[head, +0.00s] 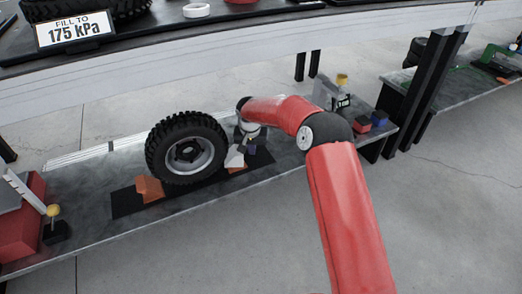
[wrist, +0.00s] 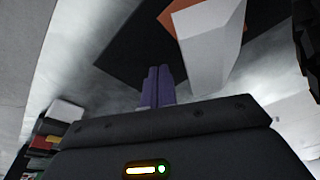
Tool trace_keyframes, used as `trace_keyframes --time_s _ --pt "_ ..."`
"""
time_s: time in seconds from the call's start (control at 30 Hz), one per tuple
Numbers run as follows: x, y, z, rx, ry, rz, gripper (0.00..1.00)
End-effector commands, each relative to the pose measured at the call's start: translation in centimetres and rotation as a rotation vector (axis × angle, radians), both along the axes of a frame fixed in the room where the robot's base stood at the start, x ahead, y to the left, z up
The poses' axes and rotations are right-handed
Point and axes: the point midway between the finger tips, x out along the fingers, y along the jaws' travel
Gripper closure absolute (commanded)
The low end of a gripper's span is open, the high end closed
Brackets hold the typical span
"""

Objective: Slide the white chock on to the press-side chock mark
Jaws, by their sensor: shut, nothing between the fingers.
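The white chock (head: 235,157) stands on the dark mat just right of the wheel (head: 187,148). An orange patch (head: 238,169) shows beneath and beside it. In the wrist view the white chock (wrist: 212,45) covers part of this orange patch (wrist: 176,10); I cannot tell whether it is the press-side mark. My gripper (head: 251,149) is low, on the chock's right. In the wrist view its purple fingertips (wrist: 158,85) are together and empty beside the chock; contact is unclear. An orange block (head: 150,188) sits left of the wheel.
The dark mat (head: 127,203) lies along the grey bench (head: 92,232). A red unit (head: 20,225) with a yellow-knobbed lever is at the left. A shelf edge (head: 200,49) overhangs behind.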

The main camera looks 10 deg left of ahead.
Motion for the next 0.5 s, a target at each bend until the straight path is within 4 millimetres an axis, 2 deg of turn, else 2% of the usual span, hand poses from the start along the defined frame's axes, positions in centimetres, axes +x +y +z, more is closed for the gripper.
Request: trace_keyframes --time_s 0.5 --pt "0.28 -0.38 0.52 0.0 -0.001 0.0 1.0"
